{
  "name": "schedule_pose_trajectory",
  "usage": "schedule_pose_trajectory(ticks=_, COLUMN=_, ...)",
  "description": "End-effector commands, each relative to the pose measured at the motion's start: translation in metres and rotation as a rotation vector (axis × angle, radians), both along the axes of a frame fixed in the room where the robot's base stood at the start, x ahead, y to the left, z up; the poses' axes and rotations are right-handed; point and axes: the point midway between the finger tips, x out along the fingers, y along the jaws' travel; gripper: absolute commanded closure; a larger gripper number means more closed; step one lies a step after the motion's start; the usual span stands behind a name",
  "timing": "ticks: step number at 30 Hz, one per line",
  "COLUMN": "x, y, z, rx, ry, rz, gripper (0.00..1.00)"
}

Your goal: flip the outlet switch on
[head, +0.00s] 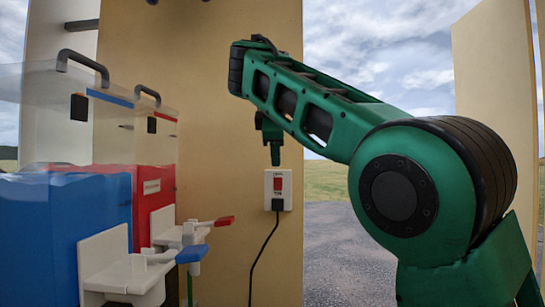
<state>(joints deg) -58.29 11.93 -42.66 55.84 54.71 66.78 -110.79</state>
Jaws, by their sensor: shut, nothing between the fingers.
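The outlet (278,204) is a white plate on the tan wall panel, with a red switch (279,184) in its upper half. A black plug (277,204) sits in its lower part, and a black cord hangs down from it. My gripper (275,162) is shut and empty, pointing down just above the outlet plate. Its tips appear close to the plate's top edge; I cannot tell whether they touch. The switch's position, on or off, is too small to tell.
A blue slush machine (65,225) and a red one (153,195) stand at the left, with clear lidded tanks and white dispensers. Their red handle (224,221) and blue handle (192,254) reach toward the cord. Open gravel (340,245) lies right of the panel.

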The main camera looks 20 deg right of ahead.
Motion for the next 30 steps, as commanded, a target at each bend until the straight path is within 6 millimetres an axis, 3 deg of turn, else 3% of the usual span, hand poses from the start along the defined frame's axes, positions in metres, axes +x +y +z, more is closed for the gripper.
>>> schedule_pose_trajectory(ticks=17, x=-0.011, y=0.005, z=0.011, rx=0.000, ry=0.001, rz=0.001, gripper=1.00)
schedule_pose_trajectory(ticks=30, x=-0.016, y=0.004, z=-0.004, rx=-0.001, ry=-0.003, rz=-0.001, gripper=1.00)
